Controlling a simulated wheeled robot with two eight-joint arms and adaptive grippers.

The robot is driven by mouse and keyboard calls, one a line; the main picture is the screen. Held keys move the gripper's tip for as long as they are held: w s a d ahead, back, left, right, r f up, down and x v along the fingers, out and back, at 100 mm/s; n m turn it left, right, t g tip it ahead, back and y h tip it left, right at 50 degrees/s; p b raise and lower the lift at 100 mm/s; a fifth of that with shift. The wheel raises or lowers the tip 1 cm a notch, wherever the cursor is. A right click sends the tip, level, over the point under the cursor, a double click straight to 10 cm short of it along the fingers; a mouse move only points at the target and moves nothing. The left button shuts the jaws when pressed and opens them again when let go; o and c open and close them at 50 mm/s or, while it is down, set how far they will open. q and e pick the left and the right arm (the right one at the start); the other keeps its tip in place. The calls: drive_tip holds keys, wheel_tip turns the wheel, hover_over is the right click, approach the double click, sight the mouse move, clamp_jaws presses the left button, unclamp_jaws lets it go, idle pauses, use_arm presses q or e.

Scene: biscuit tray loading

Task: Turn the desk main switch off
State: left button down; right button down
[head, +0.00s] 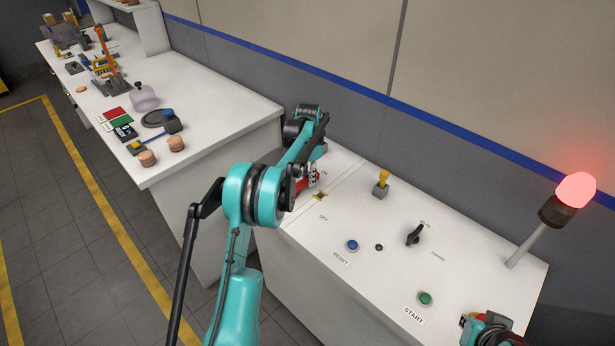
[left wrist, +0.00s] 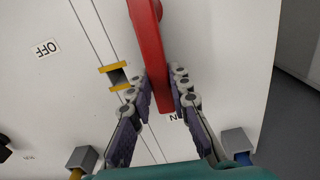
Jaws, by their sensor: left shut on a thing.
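The main switch is a red lever (left wrist: 150,45) on the white desk top (head: 365,245). In the left wrist view it runs between the fingers of my left gripper (left wrist: 162,85), which is shut on it. In the head view my left gripper (head: 312,176) is at the desk's far left corner, and only a bit of the red lever (head: 301,187) shows past it. The lever is near the ON label, which the fingers partly cover in the wrist view. The OFF label (left wrist: 46,48) lies apart from it, across a slot with yellow ends (left wrist: 117,76).
The desk also carries a yellow-topped switch (head: 382,180), a blue RESET button (head: 352,245), a black knob (head: 415,236) and a green START button (head: 425,298). A red lamp (head: 575,188) is lit. My right arm shows partly at bottom right. A cluttered white bench (head: 215,110) stands left.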

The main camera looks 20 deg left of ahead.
use_arm(q)
drive_tip(key=d+m, duration=0.1)
drive_tip(key=m, duration=0.1)
drive_tip(key=s+d+m+p, duration=0.1)
drive_tip(key=shift+s+m, duration=0.15)
drive_tip(key=shift+m, duration=0.25)
drive_tip(key=m, duration=0.1)
drive_tip(key=s+d+m, duration=0.1)
drive_tip(key=m, duration=0.1)
drive_tip(key=s+m+p, duration=0.1)
drive_tip(key=shift+s+d+m, duration=0.15)
drive_tip(key=shift+d+m, duration=0.15)
drive_tip(key=s+m, duration=0.1)
drive_tip(key=m, duration=0.2)
drive_tip(key=s+m, duration=0.1)
drive_tip(key=shift+s+d+m, duration=0.3)
drive_tip(key=shift+s+a+m, duration=0.1)
drive_tip(key=shift+s+m, duration=0.55)
drive_tip(key=shift+m, duration=0.4)
drive_tip(key=shift+s+a+m, duration=0.1)
drive_tip(key=shift+s+m, duration=0.5)
drive_tip(key=shift+m, duration=0.45)
drive_tip(key=c, duration=1.4)
unclamp_jaws()
